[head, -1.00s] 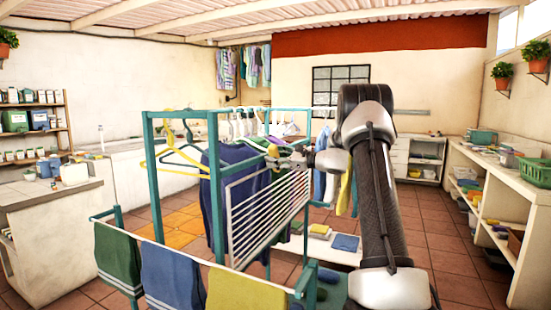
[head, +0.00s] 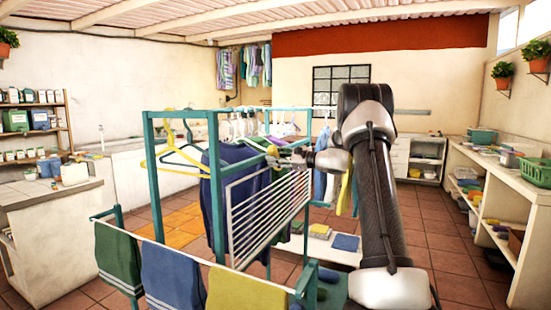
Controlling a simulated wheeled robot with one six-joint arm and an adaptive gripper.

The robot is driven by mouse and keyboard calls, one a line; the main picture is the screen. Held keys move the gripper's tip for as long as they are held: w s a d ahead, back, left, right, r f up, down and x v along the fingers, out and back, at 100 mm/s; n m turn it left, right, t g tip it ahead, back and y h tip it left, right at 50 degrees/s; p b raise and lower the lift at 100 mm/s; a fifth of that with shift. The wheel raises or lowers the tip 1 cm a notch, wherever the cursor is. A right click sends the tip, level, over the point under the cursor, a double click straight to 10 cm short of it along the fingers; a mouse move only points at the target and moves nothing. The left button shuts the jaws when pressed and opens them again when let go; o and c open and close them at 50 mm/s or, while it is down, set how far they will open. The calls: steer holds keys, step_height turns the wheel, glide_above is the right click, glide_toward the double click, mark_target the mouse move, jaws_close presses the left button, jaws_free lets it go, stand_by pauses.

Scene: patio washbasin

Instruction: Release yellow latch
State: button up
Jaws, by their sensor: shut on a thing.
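The yellow latch (head: 272,151) is a small yellow knob at the top of a white slatted panel (head: 268,212) on a teal drying rack (head: 152,190). My gripper (head: 276,156) is at the latch, at the end of my arm reaching in from the right. It is shut on the latch. The fingertips are small in the head view, and their exact hold is hard to make out. The slatted panel hangs upright and slanted on the rack's right side.
Hangers (head: 178,150) and dark blue clothes (head: 228,180) hang in the rack. Green, blue and yellow towels (head: 172,278) hang on its front rail. A low white bench (head: 322,250) stands behind. Open tiled floor (head: 455,265) lies to the right, before a shelf counter (head: 500,170).

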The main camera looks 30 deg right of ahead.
steer(key=n, duration=0.5)
steer(key=shift+s+a+f, duration=0.1)
steer(key=shift+f, duration=0.15)
steer(key=n, duration=0.5)
steer(key=shift+f, duration=0.25)
steer(key=shift+n, duration=0.4)
steer(key=o, duration=1)
steer(key=v, duration=1.2)
